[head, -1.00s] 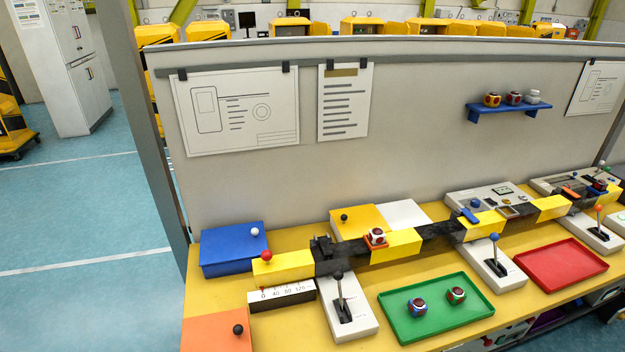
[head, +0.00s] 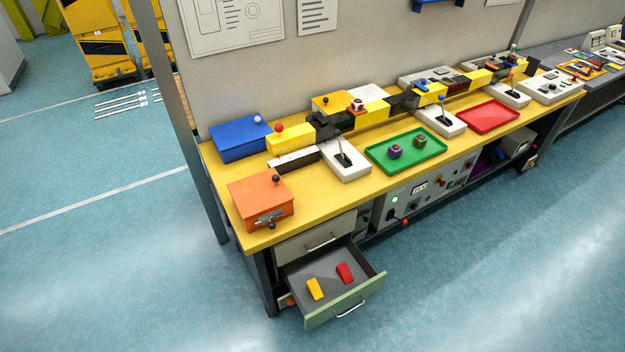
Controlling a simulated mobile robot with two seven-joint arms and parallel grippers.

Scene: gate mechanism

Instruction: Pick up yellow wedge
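The yellow wedge (head: 315,289) lies in an open drawer (head: 369,291) under the left end of the workbench. A red wedge (head: 345,272) lies to its right in the same drawer, apart from it. The drawer is pulled out and its grey floor is mostly bare. Neither of my grippers is in the head view.
The yellow workbench (head: 262,234) carries an orange box (head: 258,205), a blue box (head: 238,139), a green tray (head: 380,164) with two small cubes, a red tray (head: 490,115) and lever units. A closed drawer (head: 314,239) is above the open one.

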